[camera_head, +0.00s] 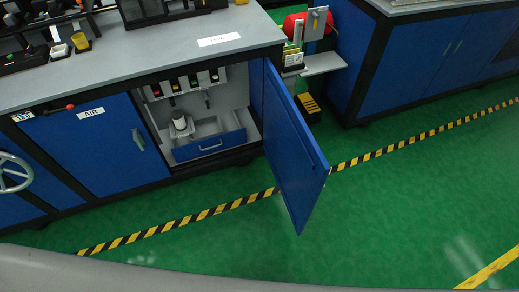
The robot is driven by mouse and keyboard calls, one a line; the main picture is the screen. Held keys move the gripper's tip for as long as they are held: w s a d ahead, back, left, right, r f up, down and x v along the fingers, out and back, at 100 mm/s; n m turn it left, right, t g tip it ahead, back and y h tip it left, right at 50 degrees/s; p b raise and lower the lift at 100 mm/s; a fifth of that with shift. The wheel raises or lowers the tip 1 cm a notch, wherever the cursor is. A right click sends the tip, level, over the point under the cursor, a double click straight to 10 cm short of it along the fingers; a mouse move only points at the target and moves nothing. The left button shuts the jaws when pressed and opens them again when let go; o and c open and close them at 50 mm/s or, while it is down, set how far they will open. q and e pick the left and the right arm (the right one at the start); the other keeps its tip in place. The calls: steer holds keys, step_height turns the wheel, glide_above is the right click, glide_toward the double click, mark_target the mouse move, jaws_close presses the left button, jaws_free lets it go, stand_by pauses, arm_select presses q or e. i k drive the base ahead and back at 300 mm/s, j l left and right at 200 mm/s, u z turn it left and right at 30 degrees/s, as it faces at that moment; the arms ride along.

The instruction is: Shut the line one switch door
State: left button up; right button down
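The blue switch door (295,150) stands wide open on the front of the workbench cabinet. It is hinged at the right side of the opening and swings out over the green floor. Behind it the open compartment (205,110) shows several coloured switches on its back wall, a pale cylinder (180,123) and a blue drawer (208,145) with a handle. Neither of my grippers is in view.
A closed blue door marked AIR (95,145) is left of the opening, with a handwheel (12,172) farther left. A red cylinder (295,25) stands beyond the open door. Another blue bench (420,60) is at right. The green floor is clear, crossed by a yellow-black stripe (215,210).

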mark_target(300, 169)
steer(key=i+l+u, duration=0.1)
steer(key=l+u, duration=0.15)
steer(key=u, duration=0.2)
steer(key=l+u, duration=0.3)
steer(key=u, duration=0.15)
steer(key=i+l+u, duration=0.1)
steer(key=l+u, duration=0.2)
steer(key=u, duration=0.15)
steer(key=l, duration=0.95)
steer(key=k+l, duration=0.15)
steer(key=l, duration=0.8)
